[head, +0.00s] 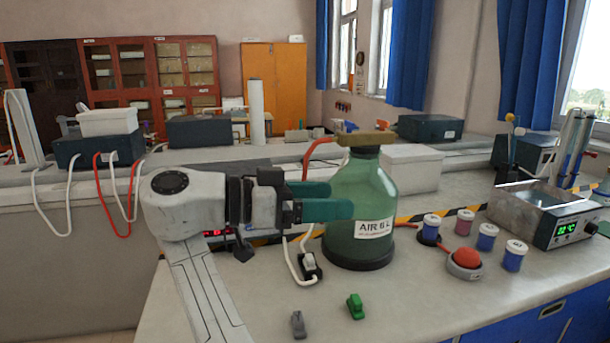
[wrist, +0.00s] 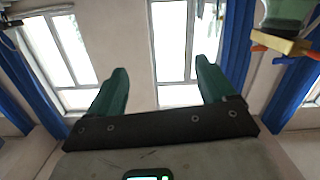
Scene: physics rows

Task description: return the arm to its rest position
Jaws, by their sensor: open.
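My gripper (head: 327,199) is held above the bench, its two green fingers pointing right and apart from each other. In the head view the fingers overlap the left side of a green glass bottle labelled AIR 6 L (head: 374,190); I cannot tell from this view whether they touch it. In the wrist view my gripper (wrist: 160,85) shows both fingers spread with nothing between them, only windows and wall beyond. Part of the bottle (wrist: 288,12) with its tan stopper (wrist: 283,42) shows at the upper right there, outside the fingers. My arm reaches up from the bottom of the head view.
On the bench stand several lidded jars (head: 487,236), a red button (head: 466,258), a metal bath with a display (head: 545,213), a socket with white cable (head: 309,267), a green clip (head: 355,306) and a grey clip (head: 298,324). The bench front right is clear.

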